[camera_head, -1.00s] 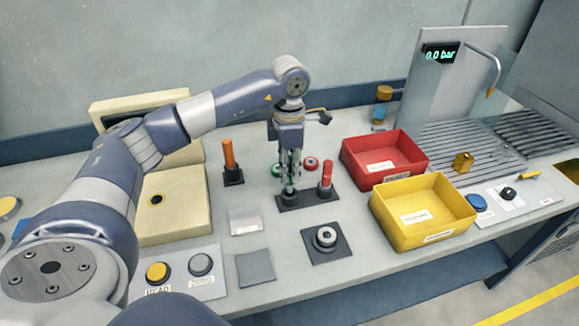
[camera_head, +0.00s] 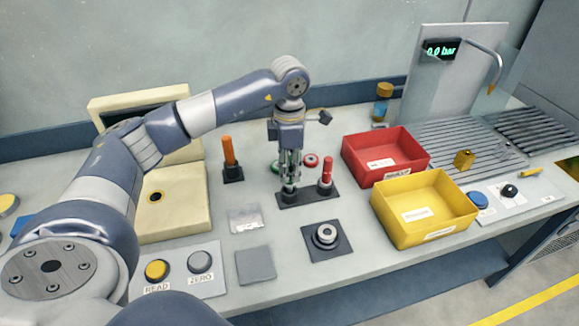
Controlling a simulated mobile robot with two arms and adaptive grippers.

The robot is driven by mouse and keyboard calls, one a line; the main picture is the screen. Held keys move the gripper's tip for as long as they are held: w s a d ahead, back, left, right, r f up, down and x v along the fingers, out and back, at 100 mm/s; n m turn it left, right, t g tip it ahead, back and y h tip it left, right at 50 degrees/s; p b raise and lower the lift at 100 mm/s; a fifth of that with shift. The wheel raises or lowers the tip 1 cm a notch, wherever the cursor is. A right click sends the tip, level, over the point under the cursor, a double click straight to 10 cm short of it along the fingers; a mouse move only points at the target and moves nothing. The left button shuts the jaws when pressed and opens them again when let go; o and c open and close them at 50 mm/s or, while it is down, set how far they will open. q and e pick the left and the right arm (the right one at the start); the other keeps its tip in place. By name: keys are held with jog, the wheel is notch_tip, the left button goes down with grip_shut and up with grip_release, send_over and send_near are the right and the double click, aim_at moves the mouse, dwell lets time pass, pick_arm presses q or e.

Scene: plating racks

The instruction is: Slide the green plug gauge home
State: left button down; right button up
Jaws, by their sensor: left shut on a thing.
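My left gripper (camera_head: 290,176) points straight down over the left end of a black two-place stand (camera_head: 307,197). It is shut on the green plug gauge (camera_head: 289,188), which is mostly hidden by the fingers; only a little green shows low between them, at the stand. I cannot tell how deep the gauge sits. A red plug gauge (camera_head: 327,172) stands upright in the right end of the same stand. My right gripper is not in view.
A black block with a ring part (camera_head: 326,237) lies in front of the stand. An orange-handled tool (camera_head: 229,152) stands left. A red bin (camera_head: 383,158) and yellow bin (camera_head: 423,210) are right. Green (camera_head: 276,168) and red (camera_head: 310,160) round pieces lie behind the stand.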

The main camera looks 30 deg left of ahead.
pick_arm(q)
jog(key=shift+f+b, duration=0.9)
jog(key=shift+f, duration=0.35)
jog(key=c, duration=1.4)
grip_release()
notch_tip(320, 180, up, 12)
